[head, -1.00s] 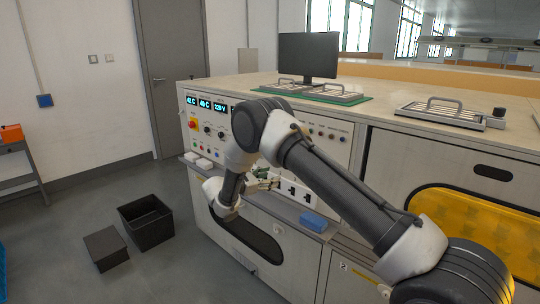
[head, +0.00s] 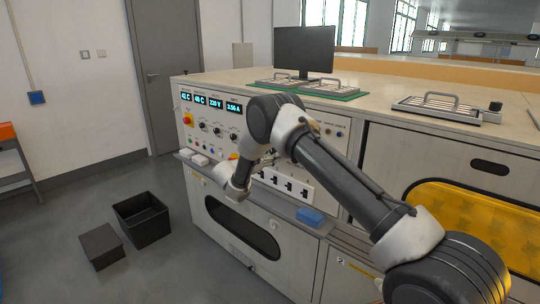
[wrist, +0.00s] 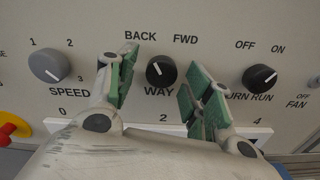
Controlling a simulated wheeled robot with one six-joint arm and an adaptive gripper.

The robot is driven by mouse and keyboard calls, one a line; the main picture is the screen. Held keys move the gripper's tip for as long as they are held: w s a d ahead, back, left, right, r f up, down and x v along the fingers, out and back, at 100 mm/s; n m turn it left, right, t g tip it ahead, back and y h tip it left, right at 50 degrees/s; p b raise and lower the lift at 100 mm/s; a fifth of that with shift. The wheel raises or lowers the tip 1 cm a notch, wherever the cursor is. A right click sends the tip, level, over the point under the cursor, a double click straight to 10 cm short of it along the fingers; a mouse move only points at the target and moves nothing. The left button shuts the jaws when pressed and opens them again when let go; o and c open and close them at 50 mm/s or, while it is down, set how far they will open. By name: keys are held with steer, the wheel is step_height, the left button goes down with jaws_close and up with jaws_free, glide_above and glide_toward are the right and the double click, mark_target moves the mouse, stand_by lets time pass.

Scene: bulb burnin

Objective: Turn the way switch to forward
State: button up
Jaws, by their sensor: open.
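The way switch (wrist: 161,72) is a black round knob on the pale panel, in the middle of the wrist view. BACK is printed above left of it and FWD above right. Its white mark seems to tilt up and left, toward BACK. My gripper (wrist: 158,76) is open, with one green-padded finger on each side of the knob. I see gaps between both pads and the knob. In the head view my arm hides the way switch and most of my gripper.
The grey speed knob (wrist: 48,65) is left of the way switch, and another black knob (wrist: 259,78) marked OFF and ON is to the right. A red-and-yellow control (wrist: 10,128) is at lower left. A blue block (head: 311,217) lies on the ledge below the panel.

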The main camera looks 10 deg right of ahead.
steer(key=c, duration=1)
steer(key=shift+m, duration=0.3)
steer(key=m, duration=1.1)
steer(key=shift+r, duration=0.1)
steer(key=shift+m, duration=0.3)
steer(key=o, duration=1)
